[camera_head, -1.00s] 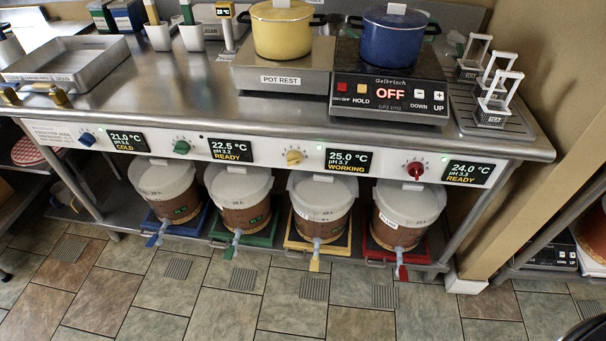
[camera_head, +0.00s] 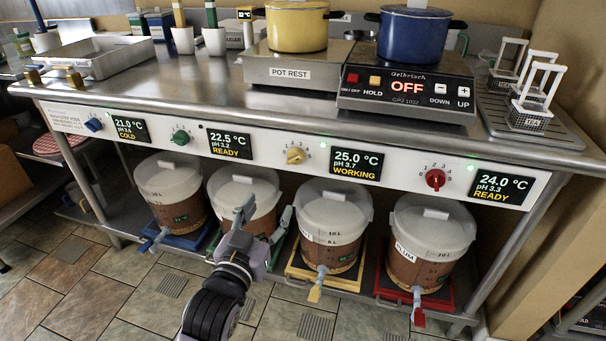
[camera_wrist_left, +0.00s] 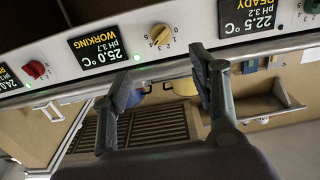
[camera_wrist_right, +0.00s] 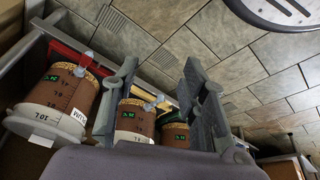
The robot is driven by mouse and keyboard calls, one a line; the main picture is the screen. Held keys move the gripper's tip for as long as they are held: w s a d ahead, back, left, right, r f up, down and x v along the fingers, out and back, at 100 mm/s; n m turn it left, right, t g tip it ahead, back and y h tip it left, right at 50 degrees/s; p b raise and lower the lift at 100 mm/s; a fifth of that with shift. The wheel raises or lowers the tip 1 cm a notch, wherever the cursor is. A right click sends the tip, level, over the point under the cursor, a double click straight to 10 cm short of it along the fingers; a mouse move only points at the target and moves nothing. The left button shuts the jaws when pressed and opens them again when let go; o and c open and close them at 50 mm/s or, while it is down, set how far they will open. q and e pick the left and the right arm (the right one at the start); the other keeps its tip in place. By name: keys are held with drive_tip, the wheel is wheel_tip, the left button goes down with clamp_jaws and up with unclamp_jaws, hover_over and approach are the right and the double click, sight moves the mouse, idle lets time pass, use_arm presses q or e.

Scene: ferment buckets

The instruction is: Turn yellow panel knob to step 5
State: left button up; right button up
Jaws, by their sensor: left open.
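The yellow knob (camera_head: 295,155) sits on the white control panel, left of a display (camera_head: 353,164) reading 25.0 °C, pH 3.7, WORKING. It also shows in the upside-down left wrist view (camera_wrist_left: 161,35), with small step numbers around it; its exact setting is too small to read. My left gripper (camera_head: 265,212) is open and empty, below and left of the knob in the head view, in front of the buckets. In the left wrist view its fingers (camera_wrist_left: 160,78) are spread, apart from the knob. My right gripper (camera_wrist_right: 158,68) is open and empty in its own wrist view.
The same panel has a blue knob (camera_head: 94,124), a green knob (camera_head: 181,137) and a red knob (camera_head: 435,179). Lidded buckets (camera_head: 334,214) stand below on coloured trays. Above are a yellow pot (camera_head: 297,28) and a blue pot (camera_head: 413,38).

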use_arm(q)
drive_tip(key=b, duration=0.2)
approach(293, 162)
drive_tip(key=w, duration=0.2)
drive_tip(key=x, duration=0.4)
drive_tip(key=b+x, duration=0.1)
drive_tip(key=x, duration=0.2)
drive_tip(key=shift+s+d, duration=0.15)
drive_tip(key=shift+d, duration=0.15)
drive_tip(key=shift+w+d, duration=0.15)
drive_tip(key=shift+w, duration=0.3)
use_arm(e)
drive_tip(key=w+a+r+t+y, duration=0.1)
drive_tip(key=w+t, duration=0.3)
drive_tip(key=w, duration=0.4)
drive_tip(key=shift+a, duration=0.75)
use_arm(q)
drive_tip(key=shift+c, duration=0.5)
drive_tip(key=c, duration=1.1)
use_arm(e)
drive_tip(key=shift+s, duration=0.1)
